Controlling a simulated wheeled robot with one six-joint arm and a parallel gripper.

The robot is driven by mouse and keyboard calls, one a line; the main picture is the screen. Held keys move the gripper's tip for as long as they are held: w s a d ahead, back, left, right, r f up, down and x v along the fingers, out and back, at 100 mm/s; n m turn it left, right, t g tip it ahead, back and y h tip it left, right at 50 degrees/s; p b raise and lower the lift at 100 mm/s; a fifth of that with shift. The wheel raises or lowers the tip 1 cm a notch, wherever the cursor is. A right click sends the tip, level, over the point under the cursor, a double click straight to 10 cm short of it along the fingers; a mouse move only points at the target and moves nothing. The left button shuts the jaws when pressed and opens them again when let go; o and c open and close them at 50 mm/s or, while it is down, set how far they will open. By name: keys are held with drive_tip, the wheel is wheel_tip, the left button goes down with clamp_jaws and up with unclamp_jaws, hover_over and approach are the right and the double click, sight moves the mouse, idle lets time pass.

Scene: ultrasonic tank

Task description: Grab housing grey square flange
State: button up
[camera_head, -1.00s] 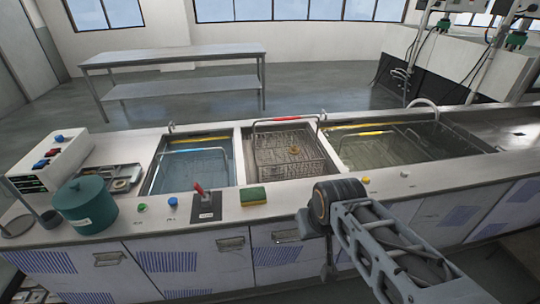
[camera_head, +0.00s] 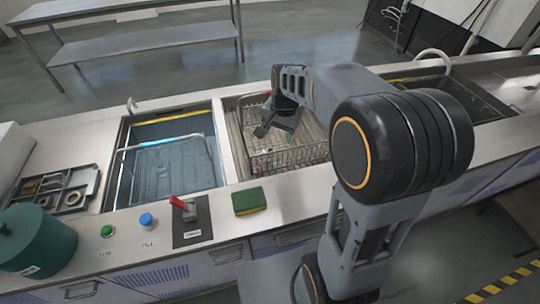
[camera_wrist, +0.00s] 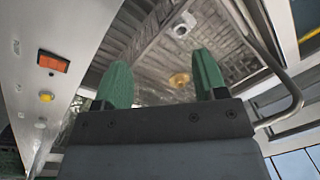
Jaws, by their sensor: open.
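My gripper (camera_head: 280,126) is over the wire basket (camera_head: 283,161) in the middle tank, pointing down, with my arm covering part of the basket. In the wrist view the gripper (camera_wrist: 161,78) has its two green fingers apart and nothing between them. A small light-grey part with a round centre (camera_wrist: 183,25), which looks like the grey flange housing, lies in the basket beyond the fingertips, above the right finger in the picture. A brass-coloured round part (camera_wrist: 179,80) lies in the basket, seen between the fingers. Neither part can be made out in the head view.
A blue-water tank (camera_head: 165,182) with a handled basket is on the left; another tank (camera_head: 480,98) is on the right, partly hidden. A sponge (camera_head: 249,201), red lever switch (camera_head: 186,209), teal pot (camera_head: 36,240) and parts tray (camera_head: 75,199) stand along the counter.

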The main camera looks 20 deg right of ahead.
sight(270, 150)
drive_tip(key=w+f+m, duration=0.1)
drive_tip(key=w+f, duration=0.1)
drive_tip(key=f, duration=0.1)
drive_tip(key=w+f+m+g, duration=0.1)
drive_tip(key=w+f+m, duration=0.1)
drive_tip(key=w+f, duration=0.1)
drive_tip(key=w+f+m+b, duration=0.1)
drive_tip(key=w+f+m, duration=0.1)
drive_tip(key=w, duration=0.1)
drive_tip(key=shift+d+f+g+y, duration=0.3)
drive_tip(key=shift+d+f, duration=0.1)
drive_tip(key=shift+a+f+p, duration=0.1)
drive_tip(key=shift+a+f, duration=0.05)
drive_tip(key=shift+f, duration=1.1)
drive_tip(key=shift+a+f+p, duration=0.15)
drive_tip(key=shift+a+f, duration=0.05)
drive_tip(key=shift+f, duration=1.05)
drive_tip(key=shift+a+f+p, duration=0.1)
drive_tip(key=shift+a+f, duration=0.05)
drive_tip(key=shift+f, duration=1.1)
drive_tip(key=shift+c, duration=0.2)
drive_tip(key=c, duration=1)
